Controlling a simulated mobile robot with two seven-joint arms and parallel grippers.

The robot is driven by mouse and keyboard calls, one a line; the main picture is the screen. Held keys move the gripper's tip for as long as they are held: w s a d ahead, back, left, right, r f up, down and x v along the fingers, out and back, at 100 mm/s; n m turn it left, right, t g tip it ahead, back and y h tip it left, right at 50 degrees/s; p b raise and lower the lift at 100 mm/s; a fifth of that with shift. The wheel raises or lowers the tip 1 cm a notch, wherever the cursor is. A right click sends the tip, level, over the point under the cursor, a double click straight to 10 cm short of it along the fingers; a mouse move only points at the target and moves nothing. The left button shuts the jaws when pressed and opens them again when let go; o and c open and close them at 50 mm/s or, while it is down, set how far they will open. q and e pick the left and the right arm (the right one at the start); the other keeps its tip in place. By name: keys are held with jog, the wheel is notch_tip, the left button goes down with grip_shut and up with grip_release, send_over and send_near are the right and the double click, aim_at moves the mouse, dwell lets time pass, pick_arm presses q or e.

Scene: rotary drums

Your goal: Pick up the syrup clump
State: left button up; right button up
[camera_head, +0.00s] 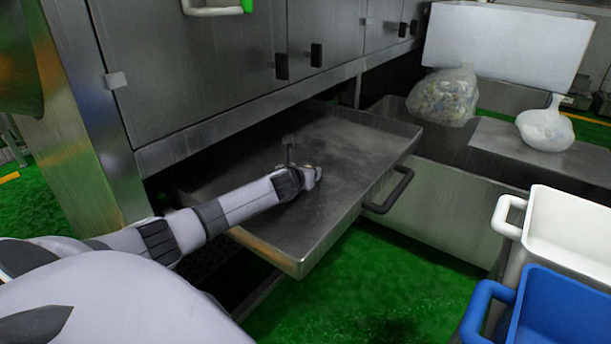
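My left arm comes in from the left and reaches over the pulled-out metal tray (345,200). My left gripper (312,174) is at the middle of the tray, low over its floor or touching it. Its fingers are small and partly hidden by the wrist, so I cannot tell whether they are open or shut. A small pale, brownish patch shows at the gripper's tip; I cannot tell whether it is a syrup clump or part of the gripper. No clump stands out clearly elsewhere on the tray. My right gripper is not in view.
The tray has raised rims and a black handle (388,191) at front right. Metal cabinet doors (190,60) rise behind it. White (570,225) and blue (565,310) bins stand at right. Filled clear bags (444,97) (545,128) and a white bin (505,45) are at back right.

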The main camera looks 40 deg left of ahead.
pick_arm(q)
jog(key=shift+w, duration=0.15)
jog(key=c, duration=1.1)
jog(key=shift+r+p, duration=3.15)
jog(key=shift+r, duration=6.85)
